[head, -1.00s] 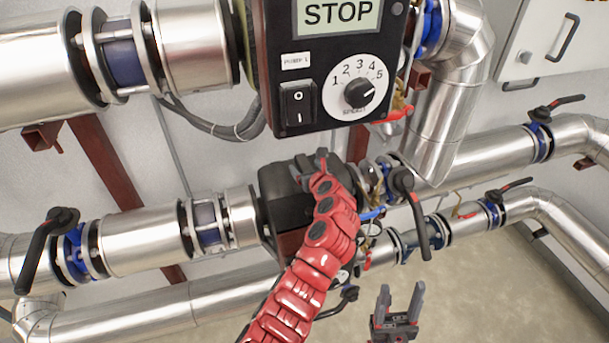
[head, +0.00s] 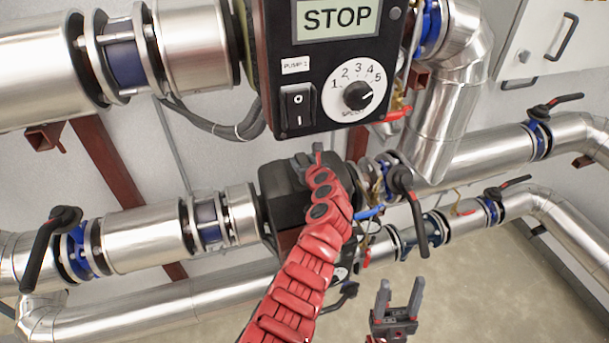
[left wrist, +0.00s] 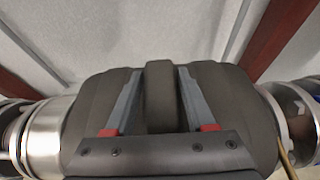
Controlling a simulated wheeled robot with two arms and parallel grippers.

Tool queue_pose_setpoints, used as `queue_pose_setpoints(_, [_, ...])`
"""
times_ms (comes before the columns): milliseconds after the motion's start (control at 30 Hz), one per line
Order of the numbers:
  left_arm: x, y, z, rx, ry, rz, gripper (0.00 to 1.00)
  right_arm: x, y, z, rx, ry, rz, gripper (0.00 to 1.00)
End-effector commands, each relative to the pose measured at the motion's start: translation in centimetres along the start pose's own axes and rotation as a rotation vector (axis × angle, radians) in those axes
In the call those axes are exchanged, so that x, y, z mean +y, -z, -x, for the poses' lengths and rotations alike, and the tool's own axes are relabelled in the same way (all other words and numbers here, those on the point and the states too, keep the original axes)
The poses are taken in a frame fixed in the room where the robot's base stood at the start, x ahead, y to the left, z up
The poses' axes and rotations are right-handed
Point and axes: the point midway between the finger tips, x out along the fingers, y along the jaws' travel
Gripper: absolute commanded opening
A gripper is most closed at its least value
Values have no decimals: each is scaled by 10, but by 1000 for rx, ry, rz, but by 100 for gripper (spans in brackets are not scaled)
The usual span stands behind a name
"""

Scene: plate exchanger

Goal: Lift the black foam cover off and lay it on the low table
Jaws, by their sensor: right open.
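The black foam cover (head: 285,192) sits around the pump body on the middle pipe run, below the control box. In the left wrist view the cover (left wrist: 90,105) fills the middle, with a raised strap handle (left wrist: 160,90) on top. My left gripper (head: 309,158) is at the top of the cover. Its grey fingers (left wrist: 160,75) lie on either side of the handle; whether they press on it I cannot tell. My red left forearm hides the cover's right and lower parts. My right gripper (head: 399,298) is open and empty, low and to the right. The low table is not in view.
The control box (head: 325,70) reading STOP hangs just above the cover. Silver pipes (head: 150,240) flank the cover on both sides. A black valve lever (head: 408,200) and thin cables stand close at its right. Bare floor (head: 500,290) shows at the lower right.

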Motion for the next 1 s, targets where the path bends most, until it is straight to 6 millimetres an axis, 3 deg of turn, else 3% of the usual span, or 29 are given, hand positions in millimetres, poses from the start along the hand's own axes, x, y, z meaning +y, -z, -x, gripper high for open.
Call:
queue_pose_setpoints(33, [0,0,0,0,0,0,44,0,0,0,0,0,0,56])
queue_pose_setpoints(200, [0,0,0,0,0,0,13,0,0,0,0,0,0,56])
queue_pose_setpoints(300, [0,0,0,0,0,0,0,0,0,0,0,0,0,56])
queue_pose_setpoints(1000, [0,0,0,-1,0,0,0,0,0,0,0,0,0,56])
